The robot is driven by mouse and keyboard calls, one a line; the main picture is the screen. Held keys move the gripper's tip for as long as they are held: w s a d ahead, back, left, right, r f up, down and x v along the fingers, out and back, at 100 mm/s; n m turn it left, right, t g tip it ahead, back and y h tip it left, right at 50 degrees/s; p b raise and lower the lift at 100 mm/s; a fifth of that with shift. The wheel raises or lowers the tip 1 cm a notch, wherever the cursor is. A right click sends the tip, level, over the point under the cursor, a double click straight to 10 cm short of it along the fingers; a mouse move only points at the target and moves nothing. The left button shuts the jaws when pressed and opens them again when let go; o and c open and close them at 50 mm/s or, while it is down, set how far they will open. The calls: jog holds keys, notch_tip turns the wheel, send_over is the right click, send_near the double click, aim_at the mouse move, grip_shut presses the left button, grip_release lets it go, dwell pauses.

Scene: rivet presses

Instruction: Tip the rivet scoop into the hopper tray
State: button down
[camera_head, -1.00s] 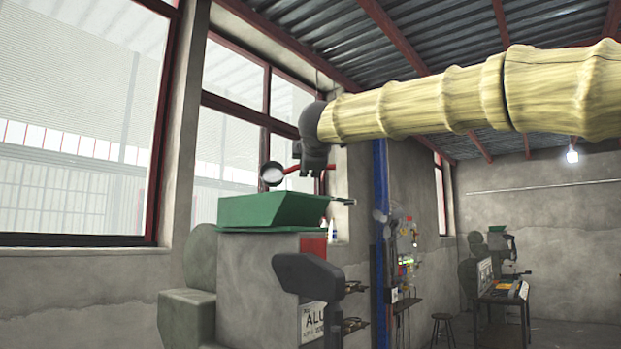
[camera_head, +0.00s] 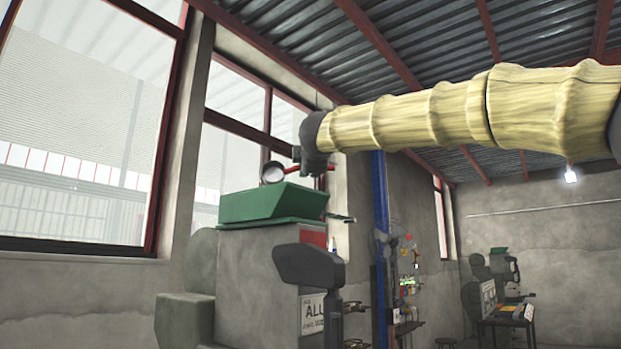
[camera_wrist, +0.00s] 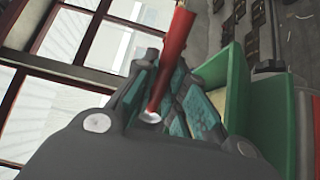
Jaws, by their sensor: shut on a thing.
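The rivet scoop has a round pale bowl with a dark rim (camera_head: 272,172) and a red handle. In the head view its bowl is tilted on its side, just above the left part of the green hopper tray (camera_head: 262,206). My gripper (camera_head: 314,165) is above the tray's right end, shut on the scoop's handle. In the wrist view the red handle (camera_wrist: 178,55) runs between the fingers of my gripper (camera_wrist: 165,95), and the green tray wall (camera_wrist: 236,90) shows beside them. The inside of the tray is hidden in the head view, so I cannot tell what lies in it.
The tray sits on top of a grey press (camera_head: 255,285) with an ALU sign (camera_head: 313,313). A dark padded part (camera_head: 308,268) stands in front of it. A window wall is close behind, with a blue post (camera_head: 379,230) to the right. Another press stands far right.

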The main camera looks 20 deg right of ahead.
jog(key=shift+s+f+t+h+b, duration=0.15)
jog(key=shift+f+t+b, duration=0.55)
jog(key=shift+b, duration=3.25)
jog(key=shift+f+t+h+b, duration=0.35)
jog(key=shift+t+b, duration=0.55)
jog(key=shift+b, duration=3)
